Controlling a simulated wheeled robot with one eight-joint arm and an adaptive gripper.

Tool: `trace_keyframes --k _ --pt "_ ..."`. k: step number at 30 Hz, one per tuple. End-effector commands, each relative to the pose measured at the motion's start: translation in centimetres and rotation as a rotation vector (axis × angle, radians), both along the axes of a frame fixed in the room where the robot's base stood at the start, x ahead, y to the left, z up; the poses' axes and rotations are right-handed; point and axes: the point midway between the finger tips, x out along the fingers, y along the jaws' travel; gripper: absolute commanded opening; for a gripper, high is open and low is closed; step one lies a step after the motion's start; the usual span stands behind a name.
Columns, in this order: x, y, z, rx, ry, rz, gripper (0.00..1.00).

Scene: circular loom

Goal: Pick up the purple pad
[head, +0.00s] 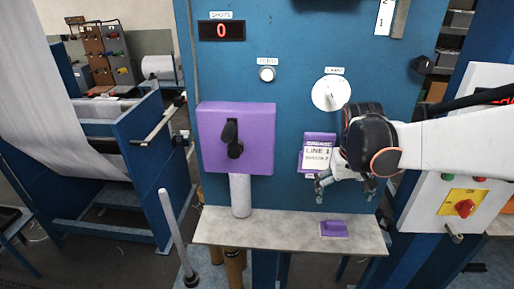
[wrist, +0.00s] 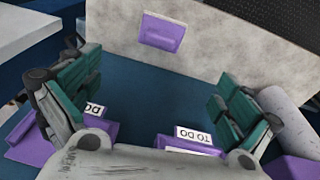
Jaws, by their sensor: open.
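The purple pad (head: 334,228) lies on the grey shelf (head: 290,232), right of the shelf's middle. It has a darker raised part on top. The wrist view also shows the pad (wrist: 162,32) on the pale shelf (wrist: 112,35), beyond and between my fingers. My gripper (head: 345,188) hangs above the shelf, over and slightly right of the pad, and apart from it. In the wrist view its two teal-lined fingers (wrist: 157,75) are spread wide with nothing between them.
A blue panel (head: 290,120) stands behind the shelf. On it are a purple box (head: 255,125) with a black handle, a white disc (head: 331,93) and a purple-framed label (head: 318,155) close to my gripper. A grey cylinder (head: 240,195) stands left of the pad. The shelf around the pad is clear.

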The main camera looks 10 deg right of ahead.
Motion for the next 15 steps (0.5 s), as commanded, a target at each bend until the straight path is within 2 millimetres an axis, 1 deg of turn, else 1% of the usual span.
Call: trace_keyframes --k 1,3,8,11,15 --pt "0.1 -0.6 0.1 0.023 -0.001 -0.025 0.98" --pt "0.0 -0.9 -0.5 0.048 -0.002 -0.046 0.98" --pt "-0.1 -1.1 -1.8 0.071 -0.002 -0.062 0.98" --pt "0.0 -1.1 -3.4 0.072 -0.002 -0.062 0.98" --pt "0.4 -1.1 -6.2 0.071 -0.002 -0.061 0.98"
